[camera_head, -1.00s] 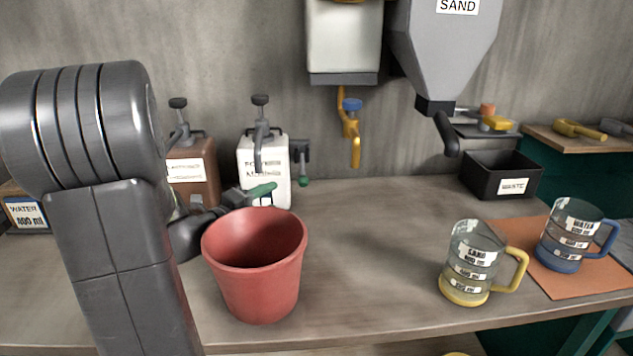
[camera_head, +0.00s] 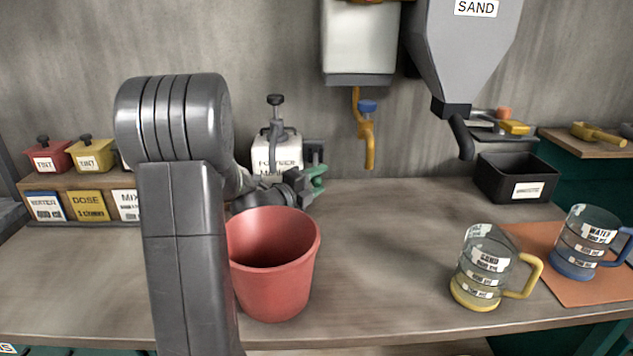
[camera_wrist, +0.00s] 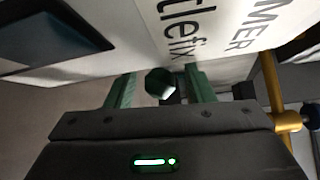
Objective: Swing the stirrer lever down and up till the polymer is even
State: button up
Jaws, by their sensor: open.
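The white polymer container (camera_head: 277,152) stands at the back of the bench, partly behind my arm. Its dark stirrer bracket (camera_head: 315,150) shows on its right side. My gripper (camera_head: 316,180) is at the lower end of that bracket, with its green fingers open. The container's printed wall (camera_wrist: 195,35) is close beyond the fingers. The polymer inside is hidden.
A red bucket (camera_head: 275,285) stands just in front of my gripper. A yellow tap (camera_head: 366,140) hangs to the right. The sand jug (camera_head: 485,265), water jug (camera_head: 580,245) and black waste bin (camera_head: 515,180) are farther right. The middle of the bench is clear.

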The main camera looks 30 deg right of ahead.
grip_shut()
jog(key=shift+s+r+p, duration=0.1)
jog(key=shift+r+p, duration=0.4)
jog(key=shift+p, duration=0.55)
jog(key=shift+s+a+r+n+y+p, duration=0.15)
jog(key=shift+r+n+y+p, duration=0.25)
jog(key=shift+p, duration=0.7)
jog(key=shift+s+a+r, duration=0.1)
jog(key=shift+s+r, duration=0.05)
jog(key=shift+r, duration=0.05)
grip_release()
jog(key=shift+f, duration=0.1)
